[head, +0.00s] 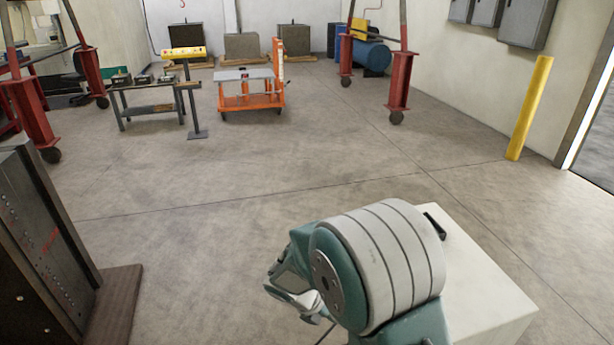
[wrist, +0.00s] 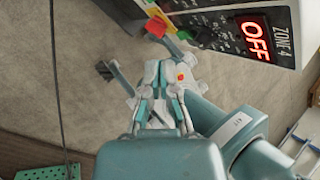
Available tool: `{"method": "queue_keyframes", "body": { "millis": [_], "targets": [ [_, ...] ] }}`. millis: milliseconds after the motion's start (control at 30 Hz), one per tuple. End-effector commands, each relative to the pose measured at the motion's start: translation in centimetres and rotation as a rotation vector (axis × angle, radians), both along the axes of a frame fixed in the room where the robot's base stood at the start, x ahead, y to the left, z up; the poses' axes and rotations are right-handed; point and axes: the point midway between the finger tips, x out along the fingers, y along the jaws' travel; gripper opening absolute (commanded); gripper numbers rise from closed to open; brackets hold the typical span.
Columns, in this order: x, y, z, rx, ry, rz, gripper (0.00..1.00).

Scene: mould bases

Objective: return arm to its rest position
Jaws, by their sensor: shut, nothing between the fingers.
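My arm, teal with a pale banded joint, fills the lower right middle of the head view. My gripper (head: 285,288) shows only partly there, at the left of that joint and low in the picture, with its tips hard to make out. In the wrist view my gripper (wrist: 163,78) is in the middle, its grey and teal fingers together and empty. It is near the lower left edge of a control panel (wrist: 213,22) with a red OFF display and a ZONE 4 label. I cannot tell whether they touch.
A white box (head: 485,283) stands right of my arm. An orange cart (head: 250,95), a workbench (head: 150,105) and a yellow post (head: 530,108) are farther off. The middle floor is clear.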

Motion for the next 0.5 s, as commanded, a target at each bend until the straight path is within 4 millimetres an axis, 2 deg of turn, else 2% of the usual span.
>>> {"method": "queue_keyframes", "body": {
  "millis": [33,200,500],
  "targets": [
    [-0.3,-0.8,1.9,0.04,-0.063,-0.099,0.0],
    [-1.9,-3.0,6.9,0.165,-0.251,-0.443,0.0],
    [-6.1,-6.1,14.2,0.39,-0.544,-1.054,0.0]
  ]
}}
